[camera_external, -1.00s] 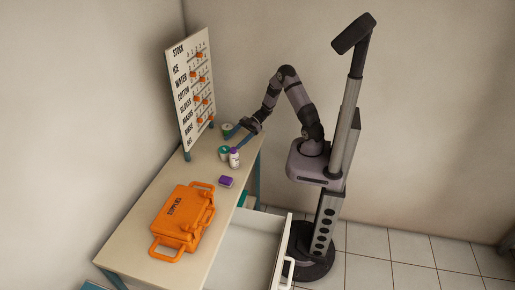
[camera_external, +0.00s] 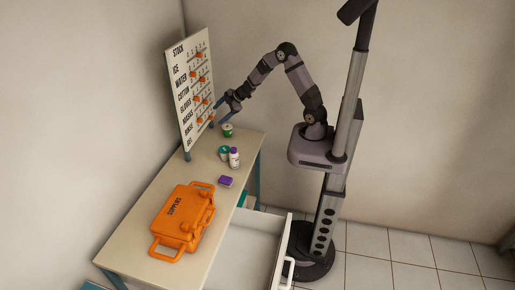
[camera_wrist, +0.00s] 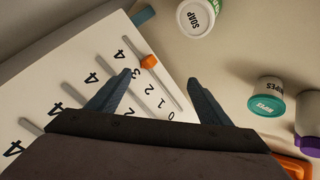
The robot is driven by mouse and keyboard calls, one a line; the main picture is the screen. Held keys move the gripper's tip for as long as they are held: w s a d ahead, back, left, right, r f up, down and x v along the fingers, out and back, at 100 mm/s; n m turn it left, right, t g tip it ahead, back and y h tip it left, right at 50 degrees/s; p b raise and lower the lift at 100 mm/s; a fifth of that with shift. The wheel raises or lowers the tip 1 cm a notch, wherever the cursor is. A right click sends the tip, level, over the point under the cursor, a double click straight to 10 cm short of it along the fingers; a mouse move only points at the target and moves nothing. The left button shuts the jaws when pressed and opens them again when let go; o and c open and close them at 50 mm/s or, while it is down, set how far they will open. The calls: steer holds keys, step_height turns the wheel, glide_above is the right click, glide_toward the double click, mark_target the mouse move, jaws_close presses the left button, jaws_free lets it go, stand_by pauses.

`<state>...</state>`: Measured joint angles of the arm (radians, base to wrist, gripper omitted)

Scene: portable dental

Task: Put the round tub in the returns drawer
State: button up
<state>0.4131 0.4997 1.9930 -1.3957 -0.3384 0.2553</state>
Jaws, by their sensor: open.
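My gripper (camera_external: 217,105) is open and empty, raised above the table's far end near the board. In the wrist view its fingers (camera_wrist: 159,77) point at the board's sliders. An open white drawer (camera_external: 248,248) sticks out at the table's front; no label on it is visible.
A white stock board (camera_external: 190,85) with orange sliders stands along the table's back edge. A white bottle with a purple cap (camera_external: 234,159) stands beside the wipes tub. The drawer looks empty where visible.

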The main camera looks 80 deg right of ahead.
step_height(320, 180, up, 3)
steer(key=w+d+m+h, duration=0.1)
steer(key=h, duration=0.1)
steer(key=m+g+y+b, duration=0.1)
steer(key=m+g+b, duration=0.1)
steer(key=m+g, duration=0.7)
glide_above(224, 149)
steer(key=s, duration=0.1)
steer(key=shift+m+t, duration=0.8)
steer(key=shift+m, duration=0.1)
steer(key=f, duration=0.7)
steer(key=shift+s+d+f, duration=0.1)
steer(key=shift+d+f, duration=0.15)
steer(key=shift+f, duration=0.1)
steer(key=shift+w+f+p, duration=0.2)
steer(key=shift+f+p, duration=0.25)
steer(key=shift+f, duration=0.75)
steer(key=shift+w+f+p, duration=0.2)
steer(key=shift+f+p, duration=0.2)
steer(key=shift+f, duration=0.85)
steer(key=shift+w+f+p, duration=0.2)
steer(key=shift+f+p, duration=0.25)
steer(key=shift+f, duration=0.75)
steer(key=shift+c, duration=0.6)
steer(key=c, duration=1.2)
steer(key=shift+r, duration=0.15)
